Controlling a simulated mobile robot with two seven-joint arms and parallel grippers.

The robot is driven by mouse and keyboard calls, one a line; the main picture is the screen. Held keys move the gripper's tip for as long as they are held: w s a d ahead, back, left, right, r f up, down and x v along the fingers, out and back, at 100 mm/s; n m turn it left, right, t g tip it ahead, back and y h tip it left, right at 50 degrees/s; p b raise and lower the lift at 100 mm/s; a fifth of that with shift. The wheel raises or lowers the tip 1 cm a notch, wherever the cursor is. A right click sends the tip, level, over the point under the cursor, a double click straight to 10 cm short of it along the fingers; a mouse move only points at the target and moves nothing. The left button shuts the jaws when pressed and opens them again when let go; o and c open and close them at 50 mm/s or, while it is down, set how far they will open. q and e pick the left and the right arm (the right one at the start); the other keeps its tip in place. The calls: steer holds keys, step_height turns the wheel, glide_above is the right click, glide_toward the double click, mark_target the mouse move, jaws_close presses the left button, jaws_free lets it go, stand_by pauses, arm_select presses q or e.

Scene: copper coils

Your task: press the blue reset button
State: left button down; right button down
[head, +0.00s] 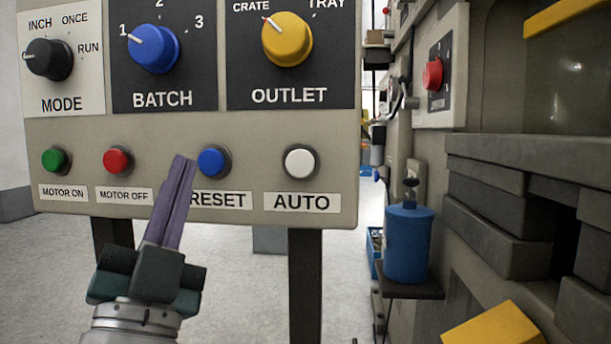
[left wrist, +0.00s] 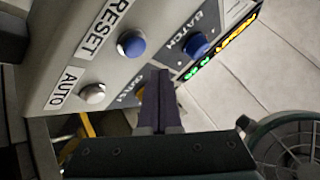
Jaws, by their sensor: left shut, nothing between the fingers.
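The blue reset button (head: 211,161) sits on the lower row of the beige control panel (head: 270,130), above the RESET label (head: 222,201). It also shows in the left wrist view (left wrist: 132,45), above and left of my fingertips. My left gripper (head: 183,160) is shut and empty, its fingers pointing up in front of the panel. In the head view the tips are just left of the button, and the fingers cover the label's left edge. The button is fully visible and the tips look apart from it. My right gripper is not in view.
A red MOTOR OFF button (head: 117,160) is left of my fingers, with a green MOTOR ON button (head: 55,159) farther left. A white AUTO button (head: 300,162) is to the right. Knobs, including the blue BATCH knob (head: 153,49), are above. A machine with a blue canister (head: 408,243) stands at right.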

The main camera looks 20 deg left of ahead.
mark_target(206, 151)
arm_select(q)
steer(key=shift+w+a+b, duration=0.15)
steer(key=shift+w+b, duration=0.05)
steer(key=shift+w, duration=0.45)
steer(key=shift+w+a+b, duration=0.15)
steer(key=shift+w+b, duration=0.05)
steer(key=shift+w, duration=0.4)
stand_by(1.2)
steer(key=shift+w+a, duration=0.15)
steer(key=shift+w, duration=0.25)
steer(key=shift+w+a+b, duration=0.1)
steer(key=shift+w+b, duration=0.35)
steer(key=shift+b, duration=0.05)
stand_by(0.5)
stand_by(0.3)
steer(key=shift+s+d+p, duration=0.25)
steer(key=shift+s+p, duration=0.5)
steer(key=shift+s, duration=0.15)
